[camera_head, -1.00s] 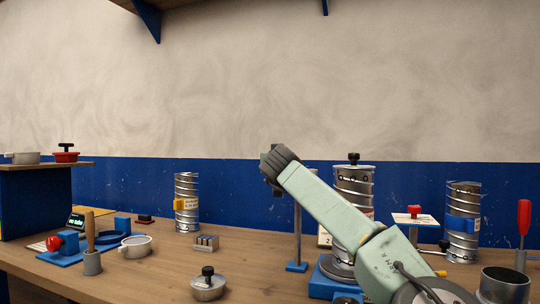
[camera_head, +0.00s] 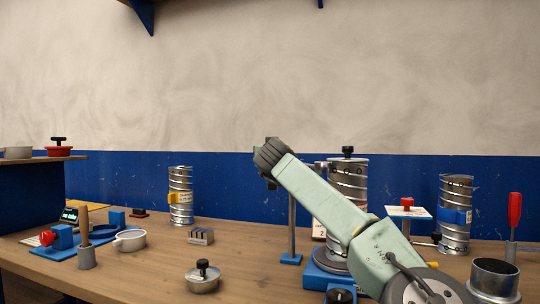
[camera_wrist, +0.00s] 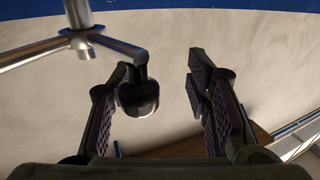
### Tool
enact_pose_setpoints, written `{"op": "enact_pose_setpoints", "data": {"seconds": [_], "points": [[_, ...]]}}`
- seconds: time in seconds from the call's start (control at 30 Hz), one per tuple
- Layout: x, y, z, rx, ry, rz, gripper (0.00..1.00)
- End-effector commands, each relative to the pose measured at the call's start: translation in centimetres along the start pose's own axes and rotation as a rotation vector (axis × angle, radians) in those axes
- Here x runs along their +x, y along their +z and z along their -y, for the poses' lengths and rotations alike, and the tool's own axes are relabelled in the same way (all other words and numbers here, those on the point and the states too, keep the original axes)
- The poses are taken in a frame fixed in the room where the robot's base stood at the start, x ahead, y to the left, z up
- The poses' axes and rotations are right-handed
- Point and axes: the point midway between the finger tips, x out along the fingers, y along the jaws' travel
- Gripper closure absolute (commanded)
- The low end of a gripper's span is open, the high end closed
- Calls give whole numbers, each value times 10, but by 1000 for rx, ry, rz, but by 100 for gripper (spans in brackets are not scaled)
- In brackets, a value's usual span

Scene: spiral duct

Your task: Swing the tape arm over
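A blue-based stand with a grey post (camera_head: 291,225) stands beside the central spiral duct (camera_head: 347,180), partly behind my arm. In the wrist view, the metal post (camera_wrist: 77,14) carries bars, and a short arm (camera_wrist: 118,46), likely the tape arm, ends in a dark rounded knob (camera_wrist: 140,97). My gripper (camera_wrist: 158,68) is open. The knob lies between its fingers in the picture, close to the left finger; I cannot tell whether they touch. In the head view, my gripper (camera_head: 268,160) is at the post's upper left, and most of the tape arm is hidden.
Other spiral ducts stand left (camera_head: 180,195) and right (camera_head: 455,215). A lidded pot (camera_head: 203,280), a grey slotted block (camera_head: 200,237), a white pan (camera_head: 130,240) and an open metal cup (camera_head: 494,280) are on the wooden bench. A shelf (camera_head: 40,159) rises at left.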

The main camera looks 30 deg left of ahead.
Motion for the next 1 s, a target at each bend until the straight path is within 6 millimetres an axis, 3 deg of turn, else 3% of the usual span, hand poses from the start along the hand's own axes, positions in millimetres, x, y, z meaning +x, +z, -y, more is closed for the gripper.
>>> {"op": "enact_pose_setpoints", "data": {"seconds": [0.27, 0.7, 1.0], "points": [[-26, -1, 2, -4, -5, -1, 57], [-104, 0, 0, -1, -3, 0, 57], [-120, 0, 0, 0, -1, -1, 57]]}}
